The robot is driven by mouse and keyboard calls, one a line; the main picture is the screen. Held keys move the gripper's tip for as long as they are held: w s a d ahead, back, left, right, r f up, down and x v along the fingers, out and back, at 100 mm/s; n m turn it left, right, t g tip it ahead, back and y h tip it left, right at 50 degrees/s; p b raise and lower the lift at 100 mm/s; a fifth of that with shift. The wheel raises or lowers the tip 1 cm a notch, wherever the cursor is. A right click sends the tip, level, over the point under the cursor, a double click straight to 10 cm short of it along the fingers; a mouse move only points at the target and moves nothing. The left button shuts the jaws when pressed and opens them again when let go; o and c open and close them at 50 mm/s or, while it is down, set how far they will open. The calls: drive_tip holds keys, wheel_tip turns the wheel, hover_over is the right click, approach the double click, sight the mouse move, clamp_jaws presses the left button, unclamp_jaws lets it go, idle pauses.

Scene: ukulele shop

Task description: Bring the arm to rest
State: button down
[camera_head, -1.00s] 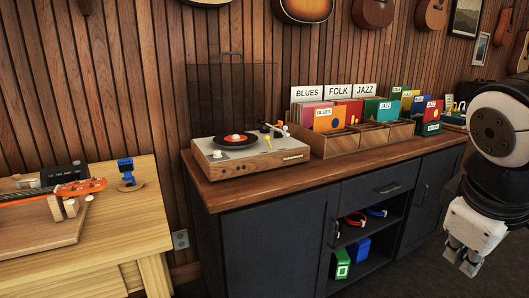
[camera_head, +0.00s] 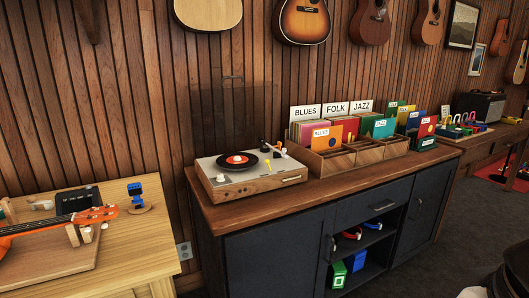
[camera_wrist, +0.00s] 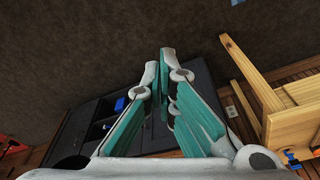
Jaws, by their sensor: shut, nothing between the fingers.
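My gripper (camera_wrist: 160,62) shows in the wrist view with its two teal-and-grey fingers together, shut and empty. It hangs over the dark floor (camera_wrist: 80,50), apart from all furniture, with the dark cabinet beyond it. In the head view only a dark piece of my arm and a pale bit of the hand show at the bottom right corner. The fingertips are not clearly visible there.
A dark cabinet (camera_head: 270,255) carries a turntable (camera_head: 245,170) and record crates (camera_head: 340,160). A wooden workbench (camera_head: 150,235) with an orange ukulele (camera_head: 60,222) stands at left. A further bench (camera_head: 490,135) is at right. Floor (camera_head: 440,265) before the cabinet looks clear.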

wheel_tip(320, 180, up, 16)
drive_tip(key=s+t+p, duration=0.1)
drive_tip(key=t+p, duration=0.1)
drive_tip(key=p, duration=1.1)
drive_tip(key=shift+s+d+r, duration=0.15)
drive_tip(key=shift+s, duration=0.05)
